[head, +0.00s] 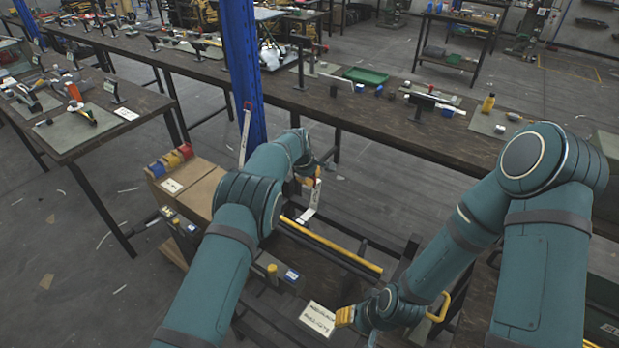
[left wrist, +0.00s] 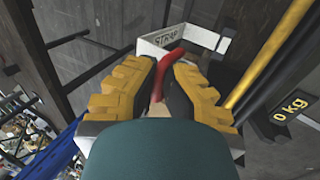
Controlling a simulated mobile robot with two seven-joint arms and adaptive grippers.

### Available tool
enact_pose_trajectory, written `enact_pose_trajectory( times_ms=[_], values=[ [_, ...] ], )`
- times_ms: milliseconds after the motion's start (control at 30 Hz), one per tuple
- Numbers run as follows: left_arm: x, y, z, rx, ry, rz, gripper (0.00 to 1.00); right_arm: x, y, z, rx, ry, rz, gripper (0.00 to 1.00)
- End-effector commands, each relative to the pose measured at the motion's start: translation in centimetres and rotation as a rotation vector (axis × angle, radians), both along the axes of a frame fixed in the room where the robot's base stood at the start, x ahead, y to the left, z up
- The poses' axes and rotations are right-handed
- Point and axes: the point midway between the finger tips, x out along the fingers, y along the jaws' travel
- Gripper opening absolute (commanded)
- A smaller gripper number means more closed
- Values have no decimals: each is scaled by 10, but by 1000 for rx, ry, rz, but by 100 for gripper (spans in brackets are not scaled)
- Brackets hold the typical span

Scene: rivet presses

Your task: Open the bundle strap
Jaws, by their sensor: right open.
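The bundle strap shows in the left wrist view as a white band (left wrist: 148,45) marked "STRAP" with a curved red tab (left wrist: 170,62). My left gripper (left wrist: 160,85) has its yellow fingers close on both sides of the red tab, and they appear shut on it. In the head view my left gripper (head: 308,177) is partly hidden by my own arm, and the white band (head: 311,203) hangs just below it. My right gripper (head: 345,316) is open and low at the bottom centre, apart from the strap, beside a white label card (head: 317,319).
A yellow bar (head: 335,246) and dark rails run just right of the strap. A cardboard box (head: 187,187) stands left of my left arm. A blue post (head: 243,75) rises behind it. A long cluttered workbench (head: 390,128) crosses behind. A black "0 kg" display (left wrist: 288,108) is at right in the left wrist view.

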Motion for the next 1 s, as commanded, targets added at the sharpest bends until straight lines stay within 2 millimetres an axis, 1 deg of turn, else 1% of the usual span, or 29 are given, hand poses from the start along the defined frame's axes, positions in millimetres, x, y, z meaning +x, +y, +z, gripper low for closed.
enact_pose_trajectory(
  times_ms=[33,367,400,767,867,1000],
  values=[
    [-4,-6,-5,-6,15,-5,0,0,0,0,0,0,0,47],
    [-5,-6,-6,-6,17,-4,0,0,0,0,0,0,0,47],
    [-5,-6,-6,-6,17,-4,22,0,0,0,0,0,0,47],
    [-2,-2,-1,-2,7,-1,23,0,0,0,0,0,0,47],
    [-3,0,6,-2,5,-1,23,0,0,0,0,0,0,47],
    [-9,4,23,-3,4,0,23,0,0,0,0,0,0,47]
  ],
)
